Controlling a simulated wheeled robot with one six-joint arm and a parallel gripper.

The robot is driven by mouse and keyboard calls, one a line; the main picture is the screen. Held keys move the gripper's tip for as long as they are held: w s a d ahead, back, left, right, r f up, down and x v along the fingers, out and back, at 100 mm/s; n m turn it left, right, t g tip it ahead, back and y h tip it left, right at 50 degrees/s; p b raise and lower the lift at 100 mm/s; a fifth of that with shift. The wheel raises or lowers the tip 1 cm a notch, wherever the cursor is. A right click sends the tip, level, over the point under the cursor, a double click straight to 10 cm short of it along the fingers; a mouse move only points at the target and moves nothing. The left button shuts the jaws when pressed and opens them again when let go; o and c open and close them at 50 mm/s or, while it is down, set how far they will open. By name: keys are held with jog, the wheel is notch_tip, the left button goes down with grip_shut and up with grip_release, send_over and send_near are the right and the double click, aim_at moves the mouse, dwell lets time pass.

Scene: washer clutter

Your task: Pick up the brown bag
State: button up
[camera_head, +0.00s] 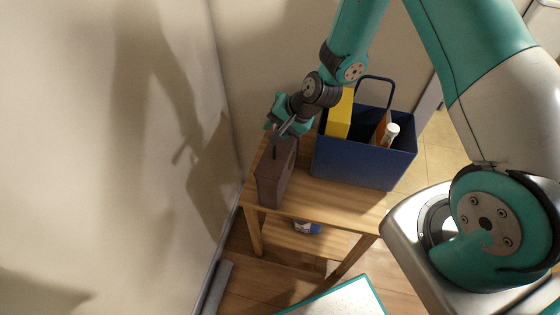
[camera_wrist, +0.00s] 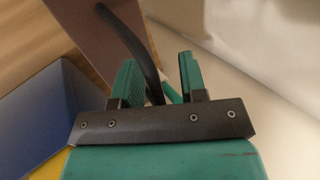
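The brown bag (camera_head: 274,180) stands upright on a wooden table (camera_head: 330,203), near its left end. Its brown side (camera_wrist: 112,38) and dark curved handle (camera_wrist: 128,42) also show in the wrist view. My gripper (camera_head: 277,128) is right above the bag's top. In the wrist view the two green fingers of my gripper (camera_wrist: 160,75) are apart. The dark handle runs down between them, closer to the left finger. I cannot tell whether it touches that finger. Part of the handle is hidden by the gripper's body.
A dark blue basket (camera_head: 362,165) with a raised handle stands right of the bag. It holds a yellow box (camera_head: 341,114) and a white-capped bottle (camera_head: 391,132). A wall (camera_head: 150,150) is close on the left. A small blue-and-white item (camera_head: 307,228) sits beneath the tabletop.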

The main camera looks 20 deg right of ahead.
grip_shut()
dwell(1.4)
